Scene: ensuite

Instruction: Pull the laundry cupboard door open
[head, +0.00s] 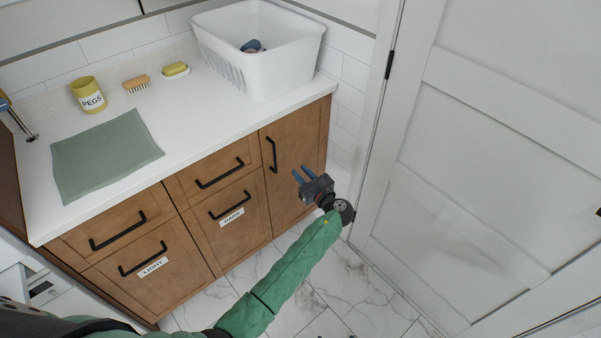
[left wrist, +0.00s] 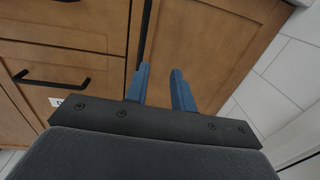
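The laundry cupboard door (head: 294,160) is a brown wooden panel at the right end of the counter unit, and it is shut. Its black upright handle (head: 271,154) is near the door's left edge. My left gripper (head: 301,169) is in front of the door, to the right of the handle and apart from it. Its two blue fingers are spread with nothing between them. In the left wrist view the handle (left wrist: 146,30) rises just beyond the left finger's tip, and the door (left wrist: 205,45) lies behind the fingers. My right gripper is not in view.
Drawers labelled LIGHT (head: 153,267) and DARK (head: 231,217) are left of the door. The white counter (head: 185,125) carries a laundry basket (head: 258,50), pegs pot (head: 89,95) and green cloth (head: 105,155). A white panelled door (head: 480,150) stands close on the right. Marble floor (head: 375,310) is clear.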

